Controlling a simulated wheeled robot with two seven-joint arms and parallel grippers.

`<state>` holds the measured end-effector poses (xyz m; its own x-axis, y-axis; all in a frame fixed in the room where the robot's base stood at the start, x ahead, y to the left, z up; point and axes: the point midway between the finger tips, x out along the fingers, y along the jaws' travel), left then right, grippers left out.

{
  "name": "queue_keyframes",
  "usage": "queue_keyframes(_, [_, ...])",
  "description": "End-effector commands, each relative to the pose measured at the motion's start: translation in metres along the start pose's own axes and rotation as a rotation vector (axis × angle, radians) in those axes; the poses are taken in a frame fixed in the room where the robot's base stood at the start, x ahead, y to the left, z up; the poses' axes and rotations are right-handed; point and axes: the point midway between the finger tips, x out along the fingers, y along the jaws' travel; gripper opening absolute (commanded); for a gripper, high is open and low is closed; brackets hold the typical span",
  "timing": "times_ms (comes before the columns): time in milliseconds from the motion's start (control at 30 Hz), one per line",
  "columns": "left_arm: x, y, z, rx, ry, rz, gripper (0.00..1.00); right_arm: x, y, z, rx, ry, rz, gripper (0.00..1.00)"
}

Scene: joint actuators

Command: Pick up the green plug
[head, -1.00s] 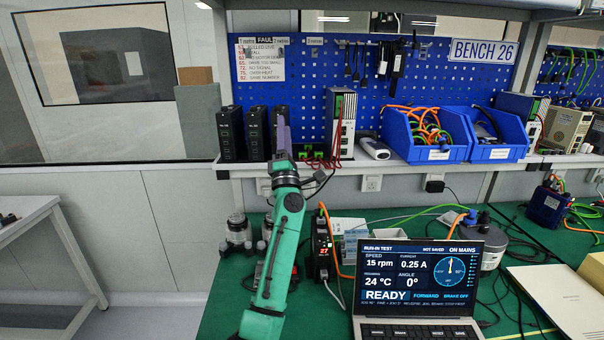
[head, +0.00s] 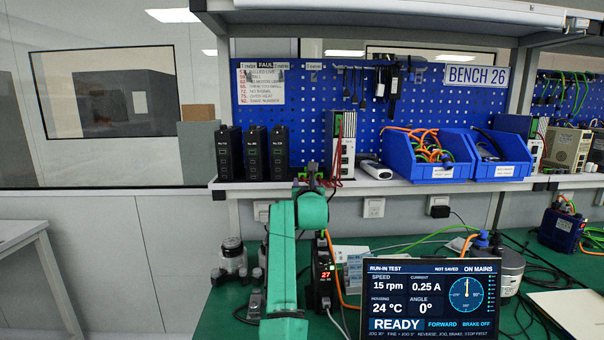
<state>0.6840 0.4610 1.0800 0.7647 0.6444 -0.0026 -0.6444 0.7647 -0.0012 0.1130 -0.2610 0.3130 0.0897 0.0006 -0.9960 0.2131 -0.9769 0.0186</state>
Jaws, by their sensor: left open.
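My left arm rises from the bottom of the head view, and its green upper link ends in front of the shelf edge. My left gripper (head: 313,172) is at the top of that arm, small and dark, between the black modules and the grey drive unit. It is open; its fingers are mostly hidden by the wrist. I cannot make out a separate green plug now; the shelf spot left of the drive unit, where small green pieces showed earlier, is largely covered by my gripper and wrist. My right gripper is out of view.
Several black modules (head: 254,154) stand left on the shelf. The grey drive unit (head: 340,146) with red wires stands just right of my gripper. Blue bins (head: 431,170) hold cables further right.

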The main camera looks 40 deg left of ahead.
Motion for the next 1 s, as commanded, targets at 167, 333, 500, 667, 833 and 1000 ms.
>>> queue_keyframes(167, [0.017,0.000,0.001,0.001,0.000,0.000,0.50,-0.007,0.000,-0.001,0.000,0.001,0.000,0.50])
queue_keyframes(333, [0.041,0.003,0.003,0.001,0.001,0.000,0.50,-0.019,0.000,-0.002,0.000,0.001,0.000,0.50])
queue_keyframes(500, [0.061,0.004,0.001,0.000,-0.001,0.002,0.50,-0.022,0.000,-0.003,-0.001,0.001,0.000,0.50])
queue_keyframes(667, [0.066,0.003,-0.001,0.000,-0.002,-0.001,0.50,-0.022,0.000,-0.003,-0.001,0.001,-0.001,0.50])
queue_keyframes(833, [0.066,0.003,-0.002,0.000,-0.002,0.000,0.42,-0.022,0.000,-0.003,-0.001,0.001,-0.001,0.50])
queue_keyframes(1000, [0.066,0.003,-0.002,0.001,-0.002,0.000,0.00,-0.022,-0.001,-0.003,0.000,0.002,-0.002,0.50])
